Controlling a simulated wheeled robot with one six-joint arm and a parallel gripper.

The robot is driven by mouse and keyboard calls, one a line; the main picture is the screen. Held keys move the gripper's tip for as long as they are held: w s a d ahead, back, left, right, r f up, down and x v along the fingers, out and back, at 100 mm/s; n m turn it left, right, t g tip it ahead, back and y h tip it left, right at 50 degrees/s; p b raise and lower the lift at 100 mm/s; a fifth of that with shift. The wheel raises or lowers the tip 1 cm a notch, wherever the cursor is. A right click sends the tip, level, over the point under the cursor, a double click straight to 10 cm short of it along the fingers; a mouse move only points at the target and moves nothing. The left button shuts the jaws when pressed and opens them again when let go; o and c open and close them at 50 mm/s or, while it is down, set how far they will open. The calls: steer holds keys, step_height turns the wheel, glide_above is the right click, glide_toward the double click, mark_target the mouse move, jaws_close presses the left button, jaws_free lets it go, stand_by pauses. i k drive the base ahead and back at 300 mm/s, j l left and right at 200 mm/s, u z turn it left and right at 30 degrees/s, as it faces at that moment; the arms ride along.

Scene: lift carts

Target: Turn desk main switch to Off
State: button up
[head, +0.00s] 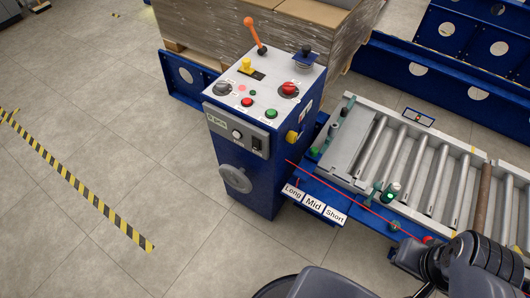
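The control desk (245,185) is a blue pedestal with a white sloping top and a grey front panel. On its top are a dark rotary knob (222,88) at left and a red-and-black rotary knob (289,90) at right. A yellow-and-dark fitting (291,136) is on its right side. The labels are too small to read, so I cannot tell which control is the main switch or how it is set. Dark links of my arm show at the lower right, apart from the desk. My gripper is not in view.
An orange-handled lever (254,33) and a black-knobbed stick (304,56) rise from the desk top. A round grey handwheel (235,179) juts from its front. A roller conveyor (405,155) stands right of it. Wrapped boxes (205,30) are behind. Open floor lies left, with striped tape (90,190).

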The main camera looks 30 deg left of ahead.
mark_target(288, 88)
steer(key=i+j, duration=0.4)
steer(key=i+j+u, duration=0.15)
steer(key=i+j, duration=0.2)
steer(key=j, duration=0.25)
